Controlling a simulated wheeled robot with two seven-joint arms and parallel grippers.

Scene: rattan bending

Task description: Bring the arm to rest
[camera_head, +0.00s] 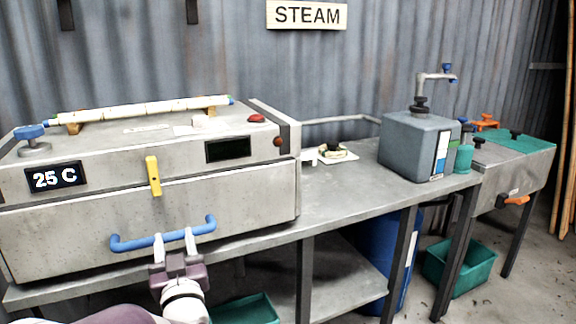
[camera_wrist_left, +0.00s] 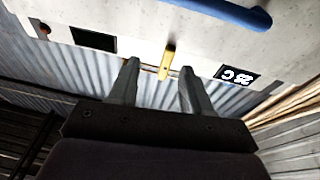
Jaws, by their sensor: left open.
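My left gripper (camera_head: 174,246) is open in the head view, in front of the steam box's lower front, its fingertips close to the blue bar handle (camera_head: 160,238). I cannot tell from the head view whether they touch it. In the left wrist view the two fingers (camera_wrist_left: 159,75) stand apart with nothing between them, and the blue handle (camera_wrist_left: 235,12) shows beyond them at the upper right. The grey steam box (camera_head: 225,192) has its front panel shut, with a yellow latch (camera_head: 153,175) upright on it. My right gripper is not in view.
A pale rod (camera_head: 140,110) lies on wooden blocks on top of the box. A display reads 25 C (camera_head: 54,178). Green bins (camera_head: 460,268) and a blue barrel (camera_head: 375,250) are below.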

